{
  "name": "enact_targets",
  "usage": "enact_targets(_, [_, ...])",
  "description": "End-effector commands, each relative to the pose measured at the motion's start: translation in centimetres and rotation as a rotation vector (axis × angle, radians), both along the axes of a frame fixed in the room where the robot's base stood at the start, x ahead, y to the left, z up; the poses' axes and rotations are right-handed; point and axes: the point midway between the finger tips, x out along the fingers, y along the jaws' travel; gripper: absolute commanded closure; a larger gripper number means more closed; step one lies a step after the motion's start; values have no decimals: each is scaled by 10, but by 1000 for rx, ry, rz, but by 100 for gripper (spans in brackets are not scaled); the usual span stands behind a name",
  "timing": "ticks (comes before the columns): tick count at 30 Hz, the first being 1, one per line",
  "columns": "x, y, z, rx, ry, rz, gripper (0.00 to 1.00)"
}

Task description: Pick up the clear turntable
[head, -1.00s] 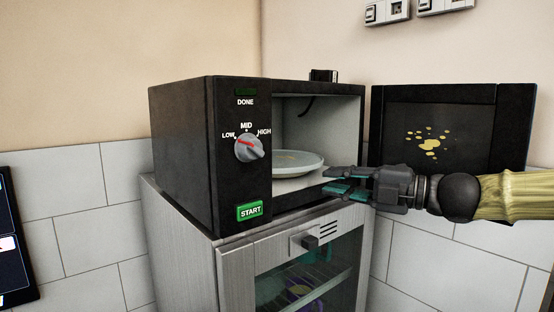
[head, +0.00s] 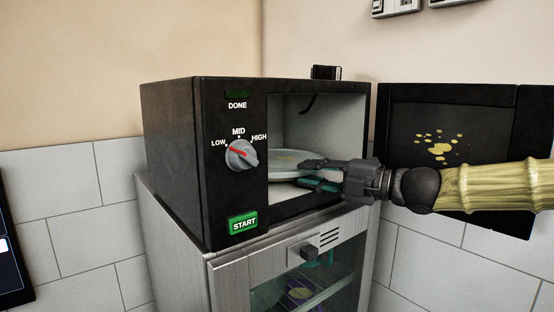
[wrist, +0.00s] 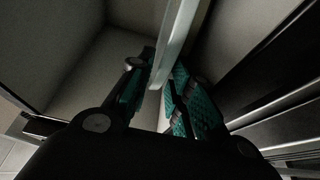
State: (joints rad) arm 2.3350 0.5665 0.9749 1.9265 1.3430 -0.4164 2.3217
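The clear turntable (head: 290,161) is a pale round plate lying inside the open microwave (head: 205,160). My gripper (head: 312,174) reaches in through the microwave opening from the right, at the turntable's near right edge. Its fingers are apart, one above and one below the rim in the head view. In the wrist view the turntable's rim (wrist: 178,40) shows edge-on between the two teal-padded fingers (wrist: 152,95). There seems to be a gap to the pads, and I cannot tell whether either one touches.
The microwave door (head: 440,150), with yellow splatters, hangs open at the right, behind my arm. The microwave stands on a metal cabinet (head: 180,240) with a glass front. The cavity walls and floor lie close around my fingers.

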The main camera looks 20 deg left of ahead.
Motion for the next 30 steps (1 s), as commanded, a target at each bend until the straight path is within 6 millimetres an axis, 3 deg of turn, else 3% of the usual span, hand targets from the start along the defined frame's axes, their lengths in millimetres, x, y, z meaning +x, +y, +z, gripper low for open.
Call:
enact_targets(10, [2, 6, -1, -1, 0, -2, 79])
enact_targets(14, [2, 6, 0, -1, 0, -3, 100])
enact_targets(30, [2, 5, 5, 1, -1, -3, 100])
